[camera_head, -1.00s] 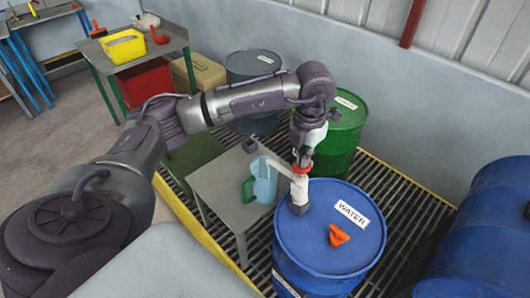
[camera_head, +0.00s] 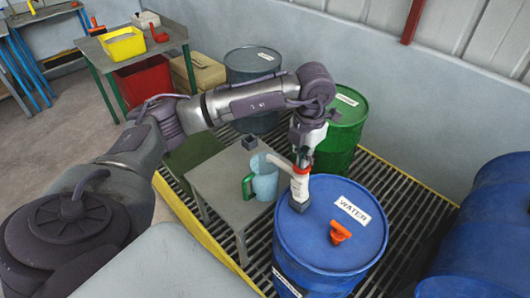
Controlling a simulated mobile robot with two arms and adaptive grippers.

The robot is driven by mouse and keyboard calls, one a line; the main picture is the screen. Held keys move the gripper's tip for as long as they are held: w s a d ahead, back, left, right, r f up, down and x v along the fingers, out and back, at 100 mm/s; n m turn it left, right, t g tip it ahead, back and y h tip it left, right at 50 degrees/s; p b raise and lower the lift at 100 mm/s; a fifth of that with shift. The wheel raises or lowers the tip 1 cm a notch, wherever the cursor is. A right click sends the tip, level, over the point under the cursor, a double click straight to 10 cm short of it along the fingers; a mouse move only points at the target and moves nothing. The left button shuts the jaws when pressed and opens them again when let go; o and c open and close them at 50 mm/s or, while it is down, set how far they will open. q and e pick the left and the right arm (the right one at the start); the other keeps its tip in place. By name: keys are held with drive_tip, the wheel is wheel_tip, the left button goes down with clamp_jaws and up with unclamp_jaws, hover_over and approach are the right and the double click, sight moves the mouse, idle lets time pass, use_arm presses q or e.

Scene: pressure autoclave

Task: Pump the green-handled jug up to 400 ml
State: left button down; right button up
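The translucent blue jug with a green handle (camera_head: 265,180) stands upright on a small grey table. Its markings and liquid level are too small to read. A white hand pump with a red collar (camera_head: 299,187) stands on the blue drum labelled WATER (camera_head: 310,240), with its spout reaching left over the jug. My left gripper (camera_head: 303,158) points down at the top of the pump, at the red part. The fingers are small and dark there, so I cannot tell whether they grip it. My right gripper is not in view.
The small grey table (camera_head: 215,180) stands left of the WATER drum. An orange piece (camera_head: 340,232) sits on the drum lid. A green drum (camera_head: 343,130) and a dark blue-grey drum (camera_head: 252,68) stand behind. More blue drums (camera_head: 485,235) are at right, on a yellow-edged grating.

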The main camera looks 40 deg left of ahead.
use_arm(q)
drive_tip(key=shift+r+p, duration=1.25)
drive_tip(key=shift+r, duration=0.95)
drive_tip(key=shift+f, duration=0.1)
drive_tip(key=shift+f+b, duration=2.25)
drive_tip(key=shift+f, duration=0.25)
drive_tip(key=shift+r, duration=0.1)
drive_tip(key=shift+r+p, duration=1.6)
drive_tip(key=shift+r, duration=0.9)
drive_tip(key=shift+f, duration=0.15)
